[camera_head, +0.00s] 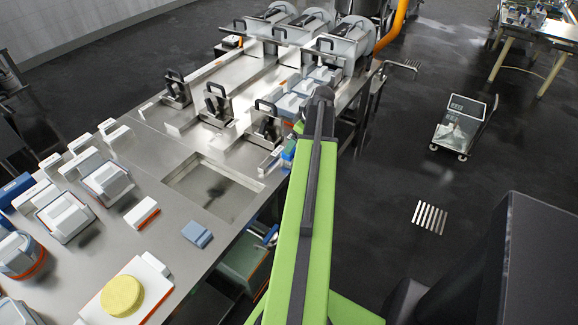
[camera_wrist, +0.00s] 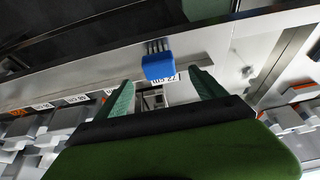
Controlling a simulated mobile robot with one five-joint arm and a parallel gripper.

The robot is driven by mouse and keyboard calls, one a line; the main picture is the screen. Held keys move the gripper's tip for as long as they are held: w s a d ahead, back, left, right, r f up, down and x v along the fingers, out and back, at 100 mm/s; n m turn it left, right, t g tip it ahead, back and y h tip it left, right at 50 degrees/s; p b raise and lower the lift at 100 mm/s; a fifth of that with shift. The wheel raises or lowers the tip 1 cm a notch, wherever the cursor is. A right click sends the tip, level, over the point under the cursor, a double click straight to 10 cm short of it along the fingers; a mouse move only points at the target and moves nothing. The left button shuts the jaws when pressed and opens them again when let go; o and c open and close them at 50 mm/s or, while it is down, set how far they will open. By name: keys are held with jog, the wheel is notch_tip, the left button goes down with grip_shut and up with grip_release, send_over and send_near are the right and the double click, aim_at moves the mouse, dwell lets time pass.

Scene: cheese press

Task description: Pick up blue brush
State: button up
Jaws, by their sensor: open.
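In the wrist view, a small blue block-like thing (camera_wrist: 158,66), which looks like the blue brush, has dark prongs or bristles at its top. It is by the edge of a metal surface. My gripper (camera_wrist: 163,88) has its two green fingers spread apart, with nothing held between them. The blue thing shows just beyond the fingertips, roughly centred between them. In the head view, a small blue thing (camera_head: 289,149) shows at the table's right edge beside my green arm. I cannot tell whether it is the same one. My arm hides most of the gripper there.
A steel table (camera_head: 150,180) with a rectangular opening carries white moulds, a yellow cheese (camera_head: 121,296) and a blue-grey block (camera_head: 197,233). Presses with black handles stand farther back. Another blue thing (camera_head: 271,236) is below the table's right edge. The dark floor at right has free room.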

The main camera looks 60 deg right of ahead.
jog(key=shift+b+x, duration=0.35)
jog(key=shift+x, duration=0.75)
jog(key=b+x, duration=0.4)
jog(key=x, duration=0.1)
jog(key=shift+w+d+f+b, duration=0.1)
jog(key=shift+f+b, duration=0.05)
jog(key=shift+b, duration=0.2)
jog(key=shift+r, duration=0.2)
jog(key=c, duration=1.5)
jog(key=shift+r+p, duration=0.5)
jog(key=shift+p, duration=0.15)
notch_tip(320, 180, up, 4)
jog(key=p, duration=0.3)
jog(key=shift+f+p, duration=0.1)
jog(key=shift+p, duration=0.3)
jog(key=s+r+p, duration=0.2)
jog(key=s, duration=0.2)
jog(key=s+r+p, duration=0.2)
jog(key=s, duration=0.2)
jog(key=s+r+p, duration=0.2)
jog(key=s, duration=0.1)
jog(key=shift+s+d+r, duration=0.1)
jog(key=shift+s+r, duration=0.05)
jog(key=shift+s, duration=0.25)
